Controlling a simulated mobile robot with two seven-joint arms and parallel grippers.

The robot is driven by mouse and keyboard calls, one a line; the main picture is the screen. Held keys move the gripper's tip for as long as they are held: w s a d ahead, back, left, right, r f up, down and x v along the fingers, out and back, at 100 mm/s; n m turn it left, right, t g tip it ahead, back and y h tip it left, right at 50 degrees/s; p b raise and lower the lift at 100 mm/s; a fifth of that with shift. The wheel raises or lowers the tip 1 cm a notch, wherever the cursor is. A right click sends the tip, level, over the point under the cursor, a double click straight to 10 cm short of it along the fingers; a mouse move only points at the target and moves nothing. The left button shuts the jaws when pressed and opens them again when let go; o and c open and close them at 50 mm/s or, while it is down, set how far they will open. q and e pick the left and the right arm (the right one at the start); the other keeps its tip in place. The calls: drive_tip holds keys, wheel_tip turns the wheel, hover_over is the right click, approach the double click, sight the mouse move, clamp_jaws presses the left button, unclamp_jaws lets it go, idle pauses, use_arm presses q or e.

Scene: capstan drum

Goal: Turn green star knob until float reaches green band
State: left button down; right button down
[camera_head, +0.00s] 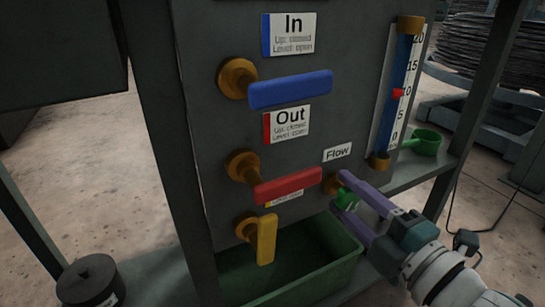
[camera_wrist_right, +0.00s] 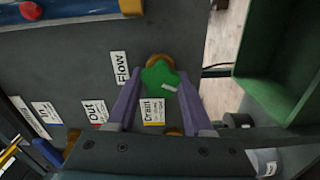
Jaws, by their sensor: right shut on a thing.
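The green star knob (camera_head: 346,198) sits under the Flow label, low on the grey panel. My right gripper (camera_head: 345,194) reaches it from the lower right, its two purple fingers shut on the knob. In the right wrist view the knob (camera_wrist_right: 158,77) lies between the fingers, a small pale mark on its face. The red float (camera_head: 398,93) stands beside about the 10 mark of the blue gauge tube (camera_head: 406,62). I cannot make out a green band on the scale (camera_head: 390,120). My left gripper is not in view.
The blue In lever (camera_head: 290,90) and red Out lever (camera_head: 288,186) lie roughly level; the yellow lever (camera_head: 266,240) hangs down. A green bin (camera_head: 345,272) stands below the panel. A green cup (camera_head: 426,141) stands on the right ledge, and a black round object (camera_head: 88,281) at lower left.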

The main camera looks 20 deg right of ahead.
drive_tip(key=shift+c, duration=1.5)
unclamp_jaws()
drive_tip(key=s+p, duration=0.2)
drive_tip(key=s, duration=0.8)
drive_tip(key=shift+d, duration=0.4)
drive_tip(key=shift+r, duration=0.15)
